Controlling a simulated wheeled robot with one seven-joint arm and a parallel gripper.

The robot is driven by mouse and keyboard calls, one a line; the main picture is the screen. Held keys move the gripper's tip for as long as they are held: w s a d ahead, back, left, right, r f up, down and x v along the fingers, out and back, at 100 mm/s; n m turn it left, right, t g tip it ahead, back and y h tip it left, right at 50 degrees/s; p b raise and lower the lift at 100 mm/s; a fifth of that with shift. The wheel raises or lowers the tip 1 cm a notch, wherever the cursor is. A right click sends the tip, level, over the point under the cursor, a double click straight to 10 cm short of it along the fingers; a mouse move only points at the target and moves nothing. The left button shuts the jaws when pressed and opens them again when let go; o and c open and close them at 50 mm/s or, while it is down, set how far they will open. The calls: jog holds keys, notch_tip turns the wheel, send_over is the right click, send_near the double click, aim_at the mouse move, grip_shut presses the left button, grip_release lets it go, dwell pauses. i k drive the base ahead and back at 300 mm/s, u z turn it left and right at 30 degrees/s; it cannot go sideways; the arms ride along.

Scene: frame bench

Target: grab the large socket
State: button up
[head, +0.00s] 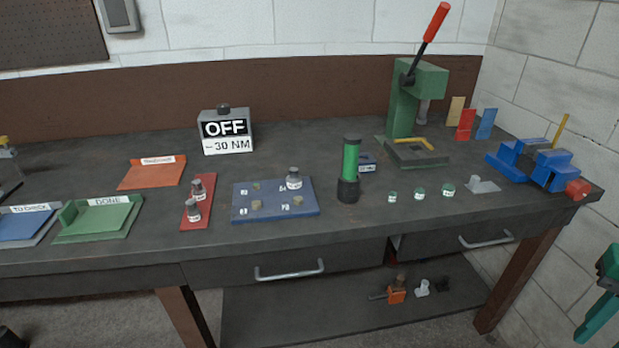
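Two silver sockets with white labels stand on a red strip (209,178) left of centre: a rear one (198,189) and a front one (193,210). A similar silver cylinder (293,178) stands on the blue plate (270,213), beside smaller brass pieces. The labels are too small to read, so I cannot tell which is the large socket. My gripper does not show clearly in this view.
A green-and-black upright cylinder (351,165) stands right of the blue plate. A green press (403,105) and a blue vise (535,163) are farther right. A grey "OFF –30 NM" box (226,131) stands behind. A green object (603,300), unclear, cuts the right edge.

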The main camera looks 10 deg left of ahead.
aim_at(293, 181)
jog(key=z, duration=1.15)
jog(key=k, duration=1.45)
jog(key=u, duration=0.7)
jog(key=i, duration=1.45)
jog(key=z, duration=0.1)
